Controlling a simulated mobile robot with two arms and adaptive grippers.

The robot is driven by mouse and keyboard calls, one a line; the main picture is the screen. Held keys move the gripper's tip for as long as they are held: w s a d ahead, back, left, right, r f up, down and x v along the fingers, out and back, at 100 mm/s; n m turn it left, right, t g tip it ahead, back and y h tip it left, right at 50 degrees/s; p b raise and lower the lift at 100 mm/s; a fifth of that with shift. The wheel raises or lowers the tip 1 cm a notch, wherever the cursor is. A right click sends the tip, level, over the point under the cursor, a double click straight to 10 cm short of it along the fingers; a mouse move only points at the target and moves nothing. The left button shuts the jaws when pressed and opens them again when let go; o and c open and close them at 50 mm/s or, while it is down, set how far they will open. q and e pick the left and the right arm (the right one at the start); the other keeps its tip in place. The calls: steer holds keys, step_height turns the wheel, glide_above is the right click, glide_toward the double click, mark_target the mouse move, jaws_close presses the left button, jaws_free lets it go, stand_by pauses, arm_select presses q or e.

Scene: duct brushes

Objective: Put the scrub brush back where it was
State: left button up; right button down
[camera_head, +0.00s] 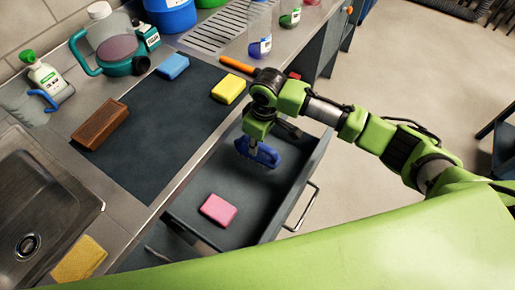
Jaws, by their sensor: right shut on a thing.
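My right gripper (256,138) points down over the open drawer (255,204). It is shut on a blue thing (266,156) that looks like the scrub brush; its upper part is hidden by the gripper. The blue brush is in or just above the drawer's far part; I cannot tell whether it touches the drawer floor. A pink sponge (218,209) lies in the nearer part of the drawer. My left gripper is not in view.
A dark mat (155,125) on the counter has a brown block (100,124), a blue sponge (173,66) and a yellow sponge (229,89) on it. An orange-handled tool (238,65) lies beyond. A sink (40,215) is at left. Bottles stand at the back.

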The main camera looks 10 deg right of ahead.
steer(key=shift+w+f, duration=0.2)
steer(key=shift+f, duration=0.05)
steer(key=shift+w+d+f, duration=0.1)
steer(key=shift+f, duration=0.8)
steer(key=shift+w+d+f, duration=0.1)
steer(key=shift+f, duration=0.8)
steer(key=shift+f, duration=0.1)
steer(key=c, duration=1.9)
jaws_free()
steer(key=r, duration=0.8)
steer(key=s+d+r, duration=0.1)
steer(key=r, duration=0.3)
steer(key=shift+r, duration=0.1)
